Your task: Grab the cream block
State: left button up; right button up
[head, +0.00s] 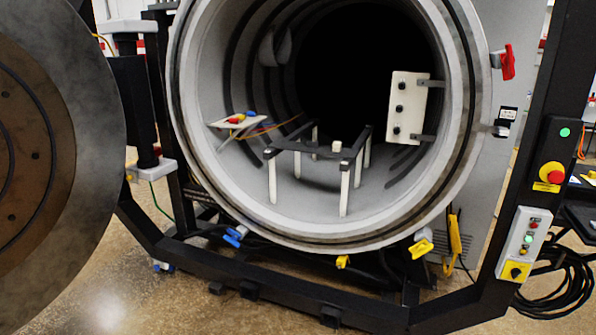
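A small cream block (337,146) sits on the dark rack (311,150) inside the open furnace chamber. It is on or just behind the rack's front bar, right of the rack's middle. The rack stands on pale legs on the chamber floor. Neither of my grippers shows in the head view.
The round furnace door (100,140) stands open at the left. A pale panel with dark knobs (404,108) is on the chamber's right wall. A small shelf with coloured connectors (236,122) is at its left. The chamber rim (300,237) surrounds the opening. A control box (523,247) is at right.

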aim_at(337, 147)
jog(key=i, duration=2.8)
